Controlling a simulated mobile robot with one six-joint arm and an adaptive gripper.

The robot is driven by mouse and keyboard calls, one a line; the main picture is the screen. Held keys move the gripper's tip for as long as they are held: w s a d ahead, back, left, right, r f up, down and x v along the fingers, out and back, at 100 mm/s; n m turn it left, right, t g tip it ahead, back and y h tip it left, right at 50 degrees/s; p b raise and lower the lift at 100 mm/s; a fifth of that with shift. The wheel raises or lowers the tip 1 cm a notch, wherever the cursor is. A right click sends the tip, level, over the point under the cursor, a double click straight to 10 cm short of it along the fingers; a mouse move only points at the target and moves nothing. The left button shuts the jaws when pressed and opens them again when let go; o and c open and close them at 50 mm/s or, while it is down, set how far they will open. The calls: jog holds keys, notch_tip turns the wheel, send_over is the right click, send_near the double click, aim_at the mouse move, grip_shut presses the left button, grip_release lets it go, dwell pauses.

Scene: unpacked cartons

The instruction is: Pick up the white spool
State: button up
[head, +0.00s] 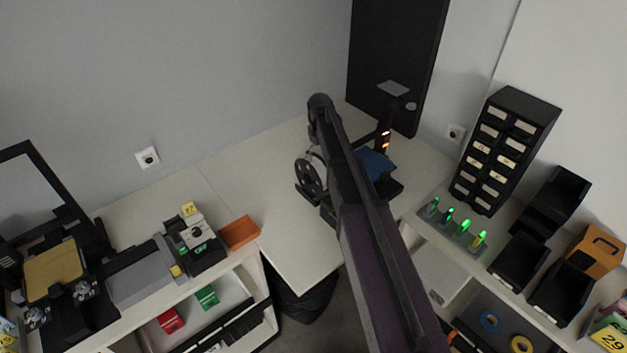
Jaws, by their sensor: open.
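I cannot make out a white spool in the head view. A black spoked reel (308,178) stands upright on a dark stand on the white table (260,180), just left of my arm. My arm crosses the middle of the view and hides part of the table behind it. My gripper cannot be made out; the arm's far end is dark and partly hidden behind its own link.
A dark machine with a blue plate (375,163) stands right of my arm. An orange block (239,232) lies at the left bench's end. The table's left part is bare.

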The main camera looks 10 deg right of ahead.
aim_at(318, 166)
jog(key=shift+f, duration=0.45)
jog(key=shift+f+b, duration=0.1)
jog(key=shift+b, duration=0.2)
jog(key=shift+a+f+b, duration=0.15)
jog(key=shift+f+b, duration=1.1)
jog(key=shift+b, duration=0.05)
jog(key=shift+a+f+b, duration=0.1)
jog(key=shift+f+b, duration=1.15)
jog(key=c, duration=1.2)
